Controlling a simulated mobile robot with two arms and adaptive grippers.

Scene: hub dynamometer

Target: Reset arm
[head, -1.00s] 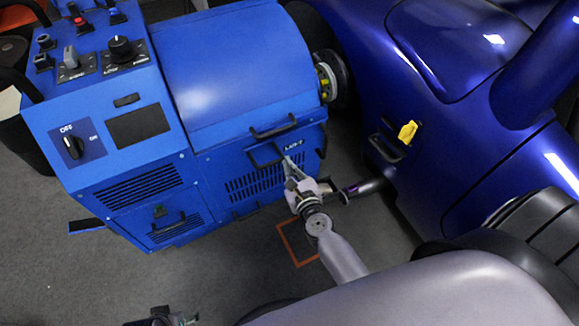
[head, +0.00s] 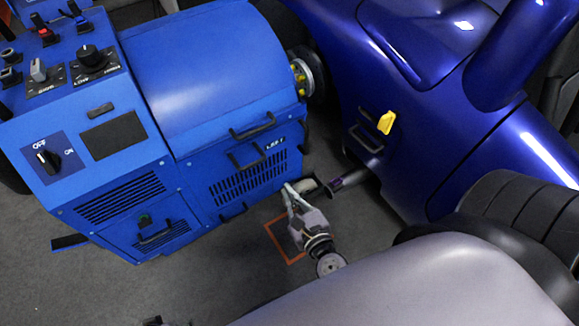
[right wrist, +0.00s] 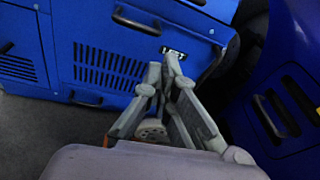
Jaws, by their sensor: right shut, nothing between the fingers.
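My right gripper (head: 287,187) is shut and empty. In the head view it is in front of the lower right of the blue dynamometer unit (head: 215,60), over the floor. In the right wrist view its fingertips (right wrist: 170,57) meet, with the vented blue panel and its black handles behind them. I cannot tell the exact gap to the panel. At the bottom edge of the head view, a small dark part (head: 152,321) is mostly cut off; it may be my left gripper, and its fingers cannot be made out.
A dark blue car (head: 400,170) with a yellow tab (head: 386,123) stands on the right, close to the unit. The unit carries a black OFF/ON knob (head: 47,158) and black handles (head: 252,126). An orange floor outline (head: 280,243) lies below my right gripper. Grey floor is clear in front.

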